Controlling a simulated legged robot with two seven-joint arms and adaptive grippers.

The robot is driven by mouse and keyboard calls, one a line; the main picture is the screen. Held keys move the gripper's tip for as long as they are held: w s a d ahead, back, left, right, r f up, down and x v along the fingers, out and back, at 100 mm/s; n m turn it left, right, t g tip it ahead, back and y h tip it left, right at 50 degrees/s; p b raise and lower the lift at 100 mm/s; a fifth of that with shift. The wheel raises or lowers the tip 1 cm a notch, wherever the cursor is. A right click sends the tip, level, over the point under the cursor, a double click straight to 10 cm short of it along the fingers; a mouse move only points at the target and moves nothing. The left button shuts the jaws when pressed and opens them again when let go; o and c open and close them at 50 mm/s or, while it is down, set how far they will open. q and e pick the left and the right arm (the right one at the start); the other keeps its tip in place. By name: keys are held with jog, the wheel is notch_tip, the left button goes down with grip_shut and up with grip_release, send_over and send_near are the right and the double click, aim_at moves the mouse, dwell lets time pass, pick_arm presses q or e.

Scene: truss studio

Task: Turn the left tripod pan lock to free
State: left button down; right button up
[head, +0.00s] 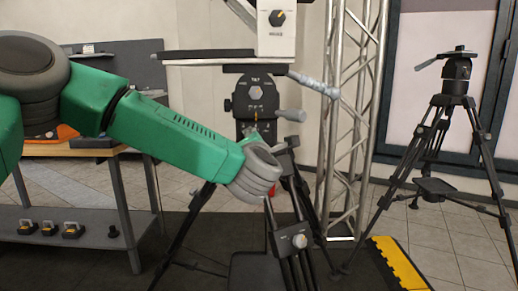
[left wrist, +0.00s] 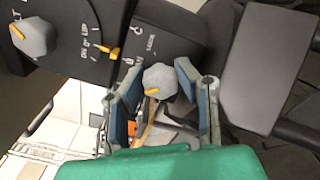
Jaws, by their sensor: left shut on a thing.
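The left tripod's black head (head: 255,100) stands in the middle of the head view, with a grey knob on its face. In the left wrist view my left gripper (left wrist: 158,84) has its two blue-grey fingers on either side of a small grey knob (left wrist: 160,80) with a yellow pointer mark, and is shut on it. The mark points to the lower left of that picture. Printed lettering beside the knob is too small to read surely. My right gripper is not in view.
A larger grey knob (left wrist: 33,38) with a yellow mark sits on a dial beside the gripped one. A metal truss (head: 350,110) stands just right of the tripod. A second tripod (head: 456,75) stands further right. A workbench (head: 75,148) is at left.

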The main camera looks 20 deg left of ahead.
pick_arm(q)
jog(key=shift+s+f+n, duration=0.1)
jog(key=shift+f+n, duration=0.3)
jog(key=shift+f, duration=0.1)
jog(key=c, duration=1.2)
grip_release()
jog(key=shift+s+a, duration=0.1)
jog(key=shift+a, duration=0.05)
jog(key=shift+r, duration=0.1)
jog(key=shift+v, duration=3.9)
jog(key=shift+r, duration=0.15)
